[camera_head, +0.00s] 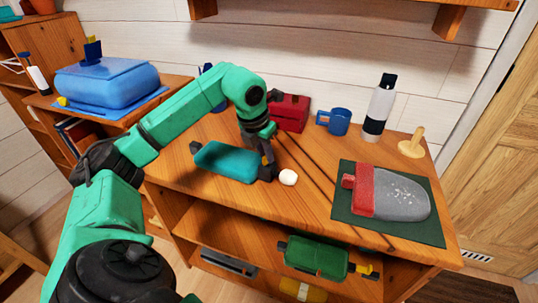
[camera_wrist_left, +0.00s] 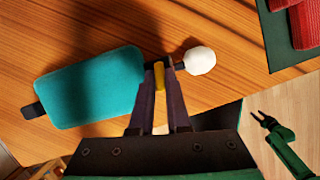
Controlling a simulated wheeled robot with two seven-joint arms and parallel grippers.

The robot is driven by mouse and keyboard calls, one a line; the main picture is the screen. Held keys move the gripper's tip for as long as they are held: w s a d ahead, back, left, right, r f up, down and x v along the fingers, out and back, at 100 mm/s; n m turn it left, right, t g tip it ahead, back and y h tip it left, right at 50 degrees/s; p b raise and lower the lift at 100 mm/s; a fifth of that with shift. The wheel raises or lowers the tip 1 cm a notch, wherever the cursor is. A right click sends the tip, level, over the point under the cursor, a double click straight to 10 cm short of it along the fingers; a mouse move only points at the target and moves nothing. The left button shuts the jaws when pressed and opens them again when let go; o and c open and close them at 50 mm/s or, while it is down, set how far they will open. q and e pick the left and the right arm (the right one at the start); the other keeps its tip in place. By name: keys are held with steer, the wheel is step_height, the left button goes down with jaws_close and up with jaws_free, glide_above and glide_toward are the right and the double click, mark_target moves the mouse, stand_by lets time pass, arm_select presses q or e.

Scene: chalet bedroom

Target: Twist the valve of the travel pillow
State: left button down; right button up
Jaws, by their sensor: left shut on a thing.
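The teal travel pillow (camera_head: 226,161) lies on the wooden desk. It also shows in the left wrist view (camera_wrist_left: 90,87), with a black tab at its left end and a black stem at its right end. My left gripper (camera_head: 268,172) is at the right end of the pillow, shut on a small yellow valve (camera_wrist_left: 159,76) held between the fingers. The fingers partly hide the valve and stem. A white knob (camera_wrist_left: 200,60) sits at the stem's far end. My right gripper (camera_wrist_left: 260,119) shows small in the left wrist view, apparently open and empty, away from the pillow.
A green mat (camera_head: 400,232) with a red and grey bag (camera_head: 400,193) lies at the right. A blue mug (camera_head: 338,122), a bottle (camera_head: 380,105) and a red box (camera_head: 291,113) stand behind. A green item (camera_head: 315,257) is on the shelf below. Bare wood surrounds the pillow's front.

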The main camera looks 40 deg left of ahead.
arm_select(q)
steer(key=shift+s+d+f+n+p, duration=0.15)
steer(key=shift+n+p, duration=0.3)
steer(key=shift+n, duration=0.25)
steer(key=c, duration=0.9)
jaws_free()
steer(key=shift+f, duration=0.1)
steer(key=p+v, duration=0.3)
steer(key=v, duration=0.3)
